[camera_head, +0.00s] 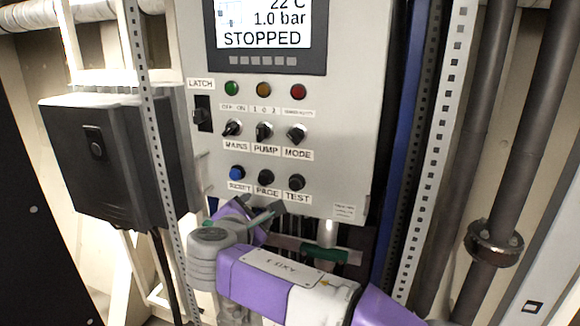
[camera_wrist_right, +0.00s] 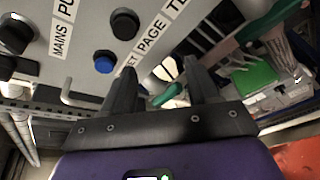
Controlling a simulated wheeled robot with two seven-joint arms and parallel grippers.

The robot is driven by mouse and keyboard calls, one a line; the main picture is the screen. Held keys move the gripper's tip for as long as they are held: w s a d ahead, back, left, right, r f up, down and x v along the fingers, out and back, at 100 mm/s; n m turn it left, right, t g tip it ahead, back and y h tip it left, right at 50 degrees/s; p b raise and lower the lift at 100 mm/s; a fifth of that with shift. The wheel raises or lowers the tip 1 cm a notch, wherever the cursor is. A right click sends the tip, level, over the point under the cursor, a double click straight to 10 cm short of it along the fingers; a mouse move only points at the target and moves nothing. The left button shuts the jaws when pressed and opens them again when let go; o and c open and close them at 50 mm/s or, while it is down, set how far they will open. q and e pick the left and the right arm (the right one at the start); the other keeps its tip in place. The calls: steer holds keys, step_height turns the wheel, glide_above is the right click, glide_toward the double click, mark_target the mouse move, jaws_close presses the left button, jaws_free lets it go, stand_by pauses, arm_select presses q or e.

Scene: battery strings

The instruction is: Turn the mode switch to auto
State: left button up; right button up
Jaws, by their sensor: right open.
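The mode switch (camera_head: 297,133) is a black rotary knob on the grey control panel (camera_head: 358,105), above the MODE label and right of the pump switch (camera_head: 264,132). A small label above it is too blurred to read, and its exact setting is unclear. My right gripper (camera_head: 262,213) is below the lower button row, near the panel's bottom edge and apart from the mode switch. In the wrist view its two dark fingers (camera_wrist_right: 160,66) are spread with nothing held between them. The mode switch does not show in the wrist view. My left gripper is out of view.
The display (camera_head: 264,38) reads STOPPED. The mains switch (camera_head: 232,128), latch (camera_head: 202,115), blue reset button (camera_head: 237,172), page button (camera_head: 266,177) and test button (camera_head: 297,182) crowd the panel. Pipes with a green-handled valve (camera_head: 325,252) lie below. A perforated rail (camera_head: 155,150) stands left.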

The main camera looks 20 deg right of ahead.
mark_target(292, 139)
steer(key=s+d+r+m+t+h, duration=0.1)
steer(key=s+d+r+h, duration=0.15)
steer(key=r, duration=0.45)
steer(key=s+d+r+m+t+h, duration=0.1)
steer(key=s+r, duration=0.2)
steer(key=r, duration=0.5)
steer(key=p+x, duration=0.1)
steer(key=x, duration=0.2)
steer(key=p+x, duration=0.1)
steer(key=x, duration=0.3)
steer(key=shift+d+f, duration=0.2)
steer(key=shift+d, duration=0.15)
steer(key=c, duration=1)
steer(key=shift+c, duration=0.2)
